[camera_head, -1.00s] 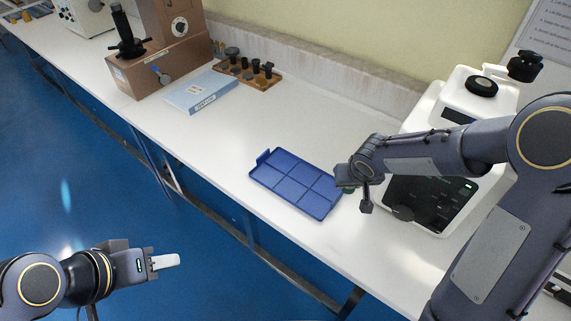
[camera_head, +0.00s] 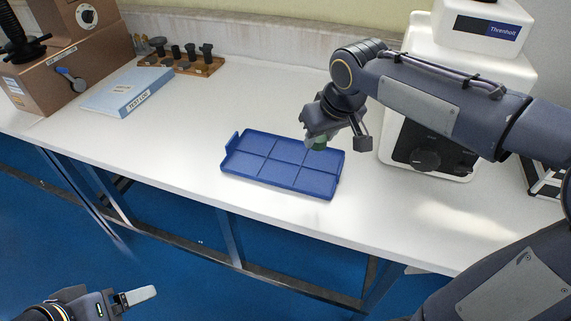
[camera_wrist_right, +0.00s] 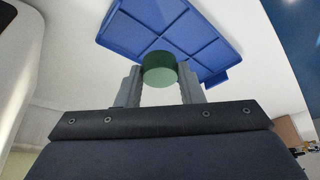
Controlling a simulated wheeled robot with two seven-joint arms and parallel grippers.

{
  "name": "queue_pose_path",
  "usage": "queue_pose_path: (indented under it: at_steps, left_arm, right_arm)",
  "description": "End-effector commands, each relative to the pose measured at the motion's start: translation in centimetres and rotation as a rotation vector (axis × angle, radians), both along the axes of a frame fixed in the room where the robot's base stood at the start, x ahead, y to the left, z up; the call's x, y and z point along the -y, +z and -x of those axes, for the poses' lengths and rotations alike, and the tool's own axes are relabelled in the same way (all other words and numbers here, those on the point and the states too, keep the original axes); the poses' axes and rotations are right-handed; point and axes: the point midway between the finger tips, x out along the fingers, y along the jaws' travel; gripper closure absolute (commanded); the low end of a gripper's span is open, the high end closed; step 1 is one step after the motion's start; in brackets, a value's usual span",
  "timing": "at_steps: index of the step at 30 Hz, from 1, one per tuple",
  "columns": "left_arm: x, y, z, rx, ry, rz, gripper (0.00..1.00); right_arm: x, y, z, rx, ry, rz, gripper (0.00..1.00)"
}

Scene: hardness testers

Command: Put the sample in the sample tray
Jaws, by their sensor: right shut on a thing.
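The sample is a short green cylinder (camera_wrist_right: 159,69), clamped between the two fingers of my right gripper (camera_wrist_right: 160,84) in the right wrist view. In the head view the green sample (camera_head: 318,144) shows just under the right gripper (camera_head: 325,140), over the back right part of the blue sample tray (camera_head: 262,180). The tray is divided into several empty-looking compartments and also shows in the wrist view (camera_wrist_right: 205,47). The sample appears held above the tray; the exact height is hard to tell. My left gripper (camera_head: 142,295) is low at bottom left, away from the bench; its finger gap is not clear.
A white tester (camera_head: 440,120) stands right of the tray. A blue test log binder (camera_head: 128,92), a wooden rack with dark pieces (camera_head: 195,66) and a brown tester (camera_head: 60,70) are at left. The bench (camera_head: 180,140) is clear left of the tray.

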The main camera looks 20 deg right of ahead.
Motion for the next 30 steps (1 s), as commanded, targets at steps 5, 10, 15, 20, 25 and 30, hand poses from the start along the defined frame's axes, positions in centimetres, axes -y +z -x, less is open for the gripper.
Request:
queue_pose_path:
  at_steps: [5,10,15,20,25,30]
  left_arm:
    - [0.0,0.1,0.0,0.001,0.0,0.0,0.18]
    - [0.0,0.1,0.0,0.0,0.0,0.0,0.18]
    - [0.0,-0.3,0.0,0.0,0.0,0.0,0.18]
    - [0.0,-0.4,0.0,0.0,0.0,0.0,0.18]
    - [0.0,-0.5,0.0,0.0,0.0,0.0,0.18]
    - [0.0,-0.9,0.0,0.0,0.0,0.0,0.18]
  right_arm:
    - [-1.0,-1.9,-3.9,-0.006,0.003,-0.001,0.9]
    - [-2.0,-3.8,-8.1,-0.005,0.001,-0.001,0.9]
    - [-2.5,-7.0,-10.6,-0.004,-0.001,-0.001,0.9]
    - [-2.8,-8.4,-11.9,-0.001,0.0,-0.001,0.9]
    - [-2.9,-9.2,-12.5,-0.001,0.0,0.001,0.9]
    - [-2.9,-11.8,-12.8,-0.004,-0.002,0.002,0.9]
